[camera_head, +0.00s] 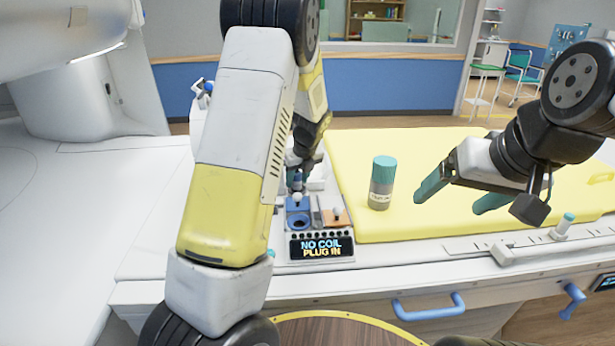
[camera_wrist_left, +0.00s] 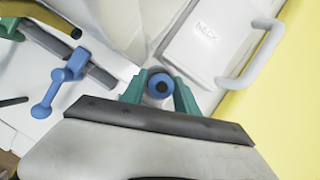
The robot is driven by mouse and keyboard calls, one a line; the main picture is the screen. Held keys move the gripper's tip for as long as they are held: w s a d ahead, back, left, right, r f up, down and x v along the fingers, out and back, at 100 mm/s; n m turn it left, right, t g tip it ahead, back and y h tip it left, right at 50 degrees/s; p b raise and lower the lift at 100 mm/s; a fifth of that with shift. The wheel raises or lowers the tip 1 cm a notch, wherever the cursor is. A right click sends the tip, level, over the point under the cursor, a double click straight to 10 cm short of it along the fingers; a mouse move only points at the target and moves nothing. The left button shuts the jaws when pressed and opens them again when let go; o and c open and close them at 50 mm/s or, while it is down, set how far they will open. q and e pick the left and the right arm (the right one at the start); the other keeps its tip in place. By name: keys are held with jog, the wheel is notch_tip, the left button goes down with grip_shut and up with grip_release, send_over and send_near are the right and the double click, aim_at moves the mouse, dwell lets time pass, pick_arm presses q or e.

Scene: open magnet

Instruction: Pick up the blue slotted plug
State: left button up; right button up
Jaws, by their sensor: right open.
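My left gripper (camera_head: 298,178) points down over the coil panel, above a blue socket block (camera_head: 298,221). In the left wrist view its green fingers (camera_wrist_left: 160,92) stand on either side of a round blue piece with a dark centre, which looks like the blue slotted plug (camera_wrist_left: 160,84). The fingers are very close to its sides; I cannot tell whether they grip it. In the head view the plug is mostly hidden by the gripper. My right gripper (camera_head: 464,196) is open and empty over the yellow mat, right of a grey bottle.
The panel display (camera_head: 321,248) reads "NO COIL PLUG IN". An orange block (camera_head: 337,218) sits right of the blue one. A teal-capped bottle (camera_head: 382,183) stands on the yellow mat (camera_head: 400,222). A blue T-shaped handle (camera_wrist_left: 62,82) and a "NECK" coil (camera_wrist_left: 208,32) lie beside my left gripper.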

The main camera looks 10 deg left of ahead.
pick_arm(q)
jog(key=shift+w+a+f, duration=0.1)
jog(key=shift+f, duration=0.1)
grip_shut()
jog(key=shift+r, duration=0.15)
notch_tip(320, 180, up, 28)
dwell(0.7)
